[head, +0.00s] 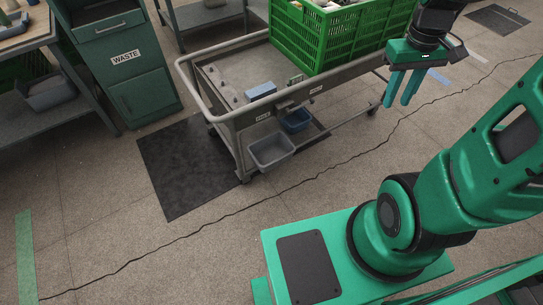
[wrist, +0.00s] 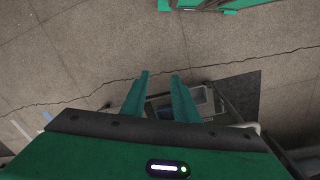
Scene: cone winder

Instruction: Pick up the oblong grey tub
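An oblong grey tub (head: 272,152) sits low at the near left end of the cart, below its upper deck, and looks empty. In the wrist view a pale grey tub (wrist: 203,99) shows just right of the fingers, partly cut off by the cart. My gripper (head: 402,88) is to the right of the cart's deck, well away from the tub, with its two green fingers pointing down. In the wrist view its fingers (wrist: 160,76) are apart with nothing between the tips.
A blue tub (head: 297,120) is close behind the grey one. The cart (head: 222,75) carries a green crate (head: 325,45) and small parts on top. Another grey-blue tub (head: 47,93) is on a shelf at far left. A waste cabinet (head: 125,57) stands left; the front floor is clear.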

